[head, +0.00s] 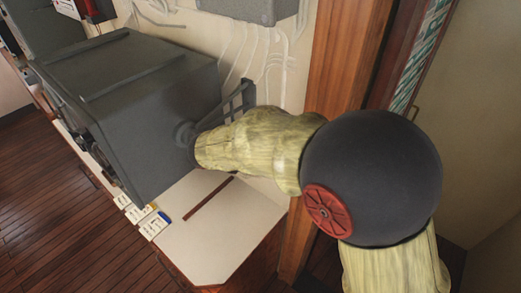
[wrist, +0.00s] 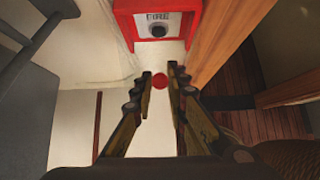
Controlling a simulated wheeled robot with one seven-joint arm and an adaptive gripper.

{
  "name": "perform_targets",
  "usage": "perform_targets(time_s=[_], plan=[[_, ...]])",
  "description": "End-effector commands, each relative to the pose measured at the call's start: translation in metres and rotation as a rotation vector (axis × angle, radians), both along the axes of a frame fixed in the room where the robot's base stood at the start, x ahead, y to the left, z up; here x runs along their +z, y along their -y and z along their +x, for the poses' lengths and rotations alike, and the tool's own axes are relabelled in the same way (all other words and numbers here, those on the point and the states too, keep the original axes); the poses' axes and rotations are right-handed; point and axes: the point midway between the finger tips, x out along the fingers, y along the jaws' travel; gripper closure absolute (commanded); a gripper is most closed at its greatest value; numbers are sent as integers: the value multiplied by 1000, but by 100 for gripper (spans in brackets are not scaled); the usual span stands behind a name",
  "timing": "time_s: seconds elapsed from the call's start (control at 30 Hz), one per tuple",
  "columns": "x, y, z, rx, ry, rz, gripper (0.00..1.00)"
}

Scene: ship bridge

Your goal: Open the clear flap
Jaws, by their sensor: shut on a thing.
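A red fire call box (wrist: 157,20) with a "FIRE" label and a dark round button is on the wall at the top of the wrist view. The clear flap is see-through, and its outline cannot be made out. My gripper (wrist: 160,76) is below the box, its fingers close together with a narrow gap. A small red round spot (wrist: 159,82) shows between the fingertips, where the gripper is shut on what seems to be the flap. In the head view my arm hides the gripper and the call box.
A large grey cabinet (head: 140,100) stands on a white counter (head: 215,235) left of my arm. A wooden post (head: 340,60) rises close on the right, beside a doorway. The wooden floor (head: 60,220) at the left is clear.

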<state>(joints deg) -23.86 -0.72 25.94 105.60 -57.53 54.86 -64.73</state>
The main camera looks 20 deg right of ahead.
Motion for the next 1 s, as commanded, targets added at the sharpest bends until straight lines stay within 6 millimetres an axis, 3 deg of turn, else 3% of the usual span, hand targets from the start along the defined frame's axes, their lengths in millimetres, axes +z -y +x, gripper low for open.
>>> perform_targets(time_s=[0.03,0.23,1.0], plan=[[10,1,0,-4,-18,24,100],[19,-2,-2,-3,-89,122,100],[69,1,3,1,-75,112,100]])
